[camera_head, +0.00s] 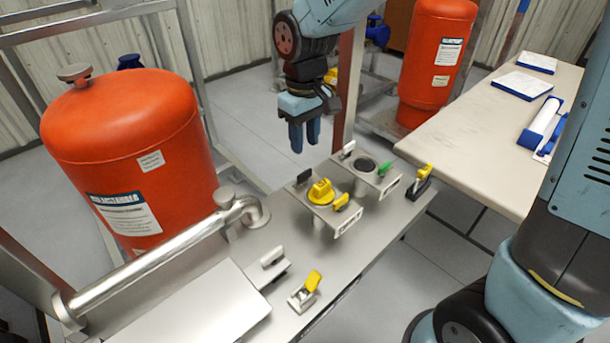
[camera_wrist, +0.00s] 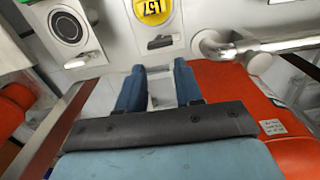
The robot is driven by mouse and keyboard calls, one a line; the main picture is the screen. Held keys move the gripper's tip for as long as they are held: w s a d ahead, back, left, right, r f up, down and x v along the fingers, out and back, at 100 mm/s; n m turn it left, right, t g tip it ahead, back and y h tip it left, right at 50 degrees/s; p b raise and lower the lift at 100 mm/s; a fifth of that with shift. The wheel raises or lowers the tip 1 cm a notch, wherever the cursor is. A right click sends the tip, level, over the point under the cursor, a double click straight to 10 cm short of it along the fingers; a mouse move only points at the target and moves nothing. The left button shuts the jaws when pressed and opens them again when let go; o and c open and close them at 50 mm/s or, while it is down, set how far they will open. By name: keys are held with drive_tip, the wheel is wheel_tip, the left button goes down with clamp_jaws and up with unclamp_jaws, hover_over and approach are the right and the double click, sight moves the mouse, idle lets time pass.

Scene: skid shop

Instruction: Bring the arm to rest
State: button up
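My gripper (camera_head: 305,137) hangs fingers-down in the head view, in the air just behind the far edge of the metal skid plate (camera_head: 352,243). Its two blue fingers are parted with a clear gap and nothing between them. The gap also shows in the wrist view (camera_wrist: 160,90). The arm is bent, with its wrist above the fingers. A yellow round cap (camera_head: 321,191) sits on a raised bracket of the plate, in front of the gripper. The gripper touches nothing that I can see.
A large orange tank (camera_head: 130,150) stands left, another orange tank (camera_head: 435,60) behind right. A silver pipe (camera_head: 150,262) crosses the plate's left side. Small yellow, green, black and white clamps stand on the plate. A pale table (camera_head: 480,120) with papers is at right.

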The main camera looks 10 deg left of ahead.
idle(0.5)
drive_tip(key=s+d+r+m+t, duration=0.1)
drive_tip(key=d+r+m, duration=0.1)
drive_tip(key=d+r, duration=0.45)
drive_tip(key=d+r+m+t, duration=0.2)
drive_tip(key=d+r, duration=0.1)
drive_tip(key=d, duration=0.7)
drive_tip(key=s+d+r+m+t, duration=0.2)
drive_tip(key=s+d+r+m, duration=0.2)
drive_tip(key=s+d, duration=0.5)
drive_tip(key=d+m, duration=0.1)
drive_tip(key=d, duration=0.3)
drive_tip(key=shift+s+d+m+t, duration=0.3)
drive_tip(key=shift+s, duration=0.05)
